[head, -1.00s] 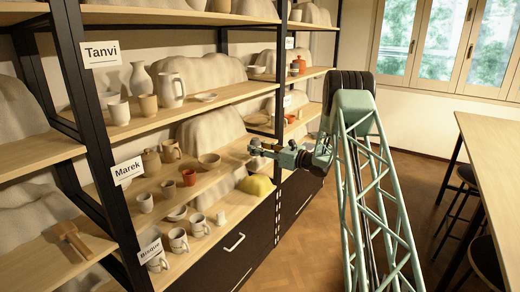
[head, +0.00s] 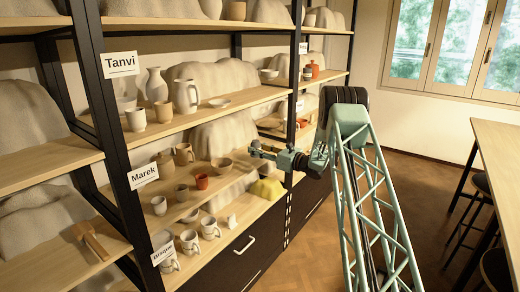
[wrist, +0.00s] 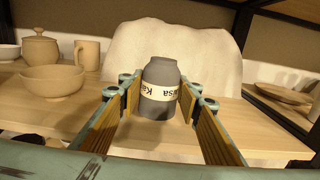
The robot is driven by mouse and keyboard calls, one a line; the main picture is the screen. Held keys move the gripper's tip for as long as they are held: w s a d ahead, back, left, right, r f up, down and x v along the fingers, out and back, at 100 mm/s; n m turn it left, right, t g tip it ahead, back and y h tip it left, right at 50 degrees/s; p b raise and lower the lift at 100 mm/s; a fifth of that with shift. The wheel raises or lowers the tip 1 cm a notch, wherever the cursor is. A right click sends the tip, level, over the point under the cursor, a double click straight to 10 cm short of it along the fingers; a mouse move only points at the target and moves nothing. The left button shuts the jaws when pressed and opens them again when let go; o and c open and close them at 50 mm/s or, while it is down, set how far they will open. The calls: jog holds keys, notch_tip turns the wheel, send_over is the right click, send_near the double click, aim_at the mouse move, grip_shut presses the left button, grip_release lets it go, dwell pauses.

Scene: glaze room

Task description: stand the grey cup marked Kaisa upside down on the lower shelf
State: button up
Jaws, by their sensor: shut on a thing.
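The grey cup marked Kaisa (wrist: 160,88) is between the two fingers of my gripper (wrist: 158,100) in the wrist view, and the gripper is shut on it. In the head view my gripper (head: 254,149) is in front of the shelf rack, right of a bowl; the cup is too small to make out there. The lower shelf (head: 232,222) holds several mugs and a yellow lump.
In the wrist view a bowl (wrist: 52,84), a lidded jar (wrist: 40,47) and a mug (wrist: 87,54) stand at left. A pale draped mass (wrist: 205,62) is behind the cup. Plates (wrist: 285,95) are at right, beyond a dark post. Bare board shows around the cup.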

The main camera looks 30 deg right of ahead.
jog(key=shift+f+b, duration=0.9)
jog(key=shift+b, duration=0.35)
jog(key=shift+f, duration=0.35)
jog(key=o, duration=0.9)
jog(key=shift+s, duration=0.1)
jog(key=v, duration=1.2)
dwell(0.4)
